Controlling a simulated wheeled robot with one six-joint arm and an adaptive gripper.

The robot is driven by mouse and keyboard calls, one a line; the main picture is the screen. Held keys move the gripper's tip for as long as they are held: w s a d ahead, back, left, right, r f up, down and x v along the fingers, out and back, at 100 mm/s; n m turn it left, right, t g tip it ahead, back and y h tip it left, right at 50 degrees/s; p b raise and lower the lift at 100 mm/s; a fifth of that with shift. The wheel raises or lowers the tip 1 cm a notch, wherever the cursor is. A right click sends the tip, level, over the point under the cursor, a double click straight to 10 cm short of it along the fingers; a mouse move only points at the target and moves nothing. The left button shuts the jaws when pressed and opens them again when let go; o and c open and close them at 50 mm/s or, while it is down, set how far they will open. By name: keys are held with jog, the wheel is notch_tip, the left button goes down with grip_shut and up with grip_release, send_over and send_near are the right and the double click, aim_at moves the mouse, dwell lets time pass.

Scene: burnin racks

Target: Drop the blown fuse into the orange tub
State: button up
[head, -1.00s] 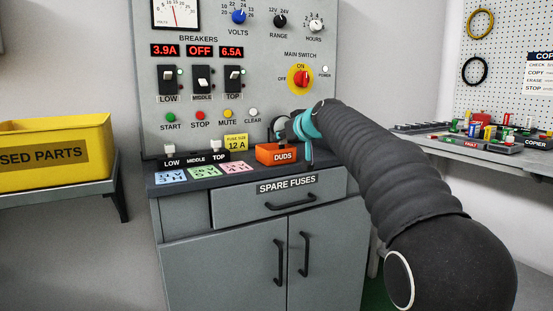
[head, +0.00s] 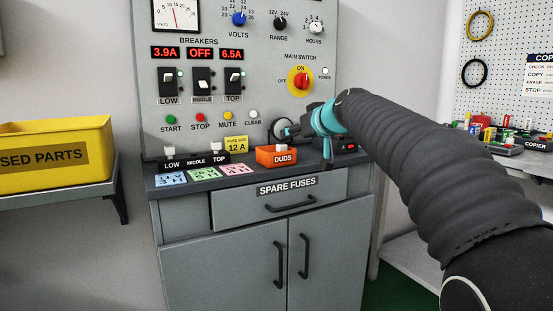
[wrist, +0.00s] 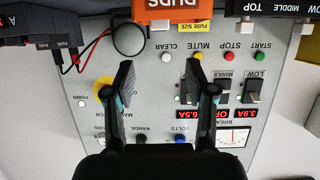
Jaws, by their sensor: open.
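The orange tub (head: 277,159) labelled DUDS stands on the cabinet's counter. A small white piece (head: 281,148), which looks like a fuse, shows at the tub's rim; how it lies inside is hidden. In the wrist view the tub (wrist: 178,8) is upside down at the top edge. My gripper (wrist: 160,85) has its two fingers well apart with nothing between them, in front of the panel. In the head view my gripper (head: 300,122) is right of and above the tub, partly hidden by its own wrist.
Left of the tub, a fuse block (head: 194,162) has white fuses at LOW and TOP; its MIDDLE place looks empty. A round black-rimmed tester part (head: 283,130) stands behind the tub. A yellow used-parts bin (head: 52,128) is at left. The control panel rises close behind.

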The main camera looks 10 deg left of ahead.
jog(key=shift+v, duration=2.1)
jog(key=s+d+f+m+g+h, duration=0.2)
jog(key=s+f, duration=0.3)
jog(key=f, duration=0.4)
jog(key=s+d+f+m+g+h, duration=0.1)
jog(key=s+d+f+m+g, duration=0.15)
jog(key=s+f, duration=0.45)
jog(key=s+d+f+h+p, duration=0.1)
jog(key=s+d+f, duration=0.3)
jog(key=s, duration=0.5)
jog(key=s+d+f+m+g+h, duration=0.1)
jog(key=s+d+f, duration=0.3)
jog(key=s, duration=0.5)
jog(key=s+d+f+m+h+p, duration=0.1)
jog(key=s+d+f, duration=0.3)
jog(key=s, duration=0.5)
jog(key=shift+f+g+h+p, duration=0.35)
jog(key=shift+f+h, duration=0.35)
jog(key=shift+f, duration=0.25)
